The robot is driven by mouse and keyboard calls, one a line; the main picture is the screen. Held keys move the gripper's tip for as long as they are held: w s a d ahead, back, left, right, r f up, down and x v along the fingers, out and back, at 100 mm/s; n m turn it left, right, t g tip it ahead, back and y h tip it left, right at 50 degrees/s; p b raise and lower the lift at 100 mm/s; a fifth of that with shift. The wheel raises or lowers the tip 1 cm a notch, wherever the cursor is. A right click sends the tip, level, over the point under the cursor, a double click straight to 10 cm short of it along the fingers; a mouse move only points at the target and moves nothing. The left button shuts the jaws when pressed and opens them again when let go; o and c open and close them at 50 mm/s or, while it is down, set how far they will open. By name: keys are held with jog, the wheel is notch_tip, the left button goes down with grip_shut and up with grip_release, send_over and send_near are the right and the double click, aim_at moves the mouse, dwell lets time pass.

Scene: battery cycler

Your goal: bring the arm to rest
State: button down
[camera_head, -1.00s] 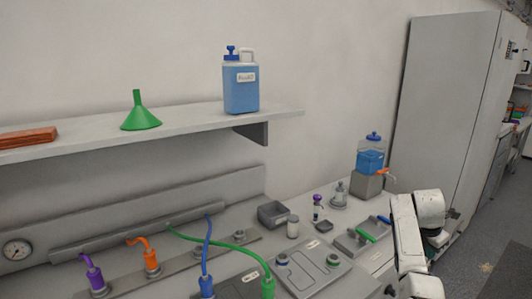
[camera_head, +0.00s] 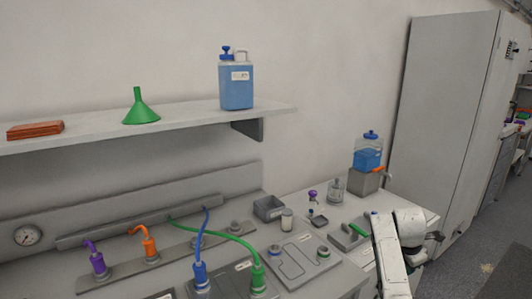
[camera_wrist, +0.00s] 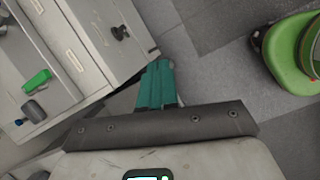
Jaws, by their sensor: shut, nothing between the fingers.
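My white arm (camera_head: 392,255) stands at the lower right of the head view, beside the right end of the bench. No contact with the cabinet can be made out.
The bench (camera_head: 345,200) carries a blue-filled jug (camera_head: 368,155), a grey open box (camera_head: 268,208) and coloured hoses, including a green hose (camera_head: 225,236). A shelf (camera_head: 180,120) holds a green funnel (camera_head: 138,108) and a blue bottle (camera_head: 236,85). A tall grey cabinet (camera_head: 440,100) stands behind my arm.

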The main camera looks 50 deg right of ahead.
jog(key=w+a+f+m+t, duration=0.1)
jog(key=w+a+f+m, duration=0.15)
jog(key=a, duration=0.65)
jog(key=w+a+f+m+y, duration=0.1)
jog(key=w+a+f, duration=0.25)
jog(key=a, duration=0.45)
jog(key=w+a+f+m+t, duration=0.1)
jog(key=w+a+f+m, duration=0.15)
jog(key=a, duration=0.65)
jog(key=s+a+m+y, duration=0.1)
jog(key=s+a+m, duration=0.1)
jog(key=s+a, duration=0.2)
jog(key=s+a+m, duration=0.1)
jog(key=s+a, duration=0.2)
jog(key=a, duration=0.8)
jog(key=s+a+m+y+b, duration=0.1)
jog(key=s+a+m, duration=0.1)
jog(key=s+a, duration=0.2)
jog(key=shift+s+a+r+m+y, duration=0.2)
jog(key=shift+s+a+m+y, duration=0.1)
jog(key=shift+a, duration=1.55)
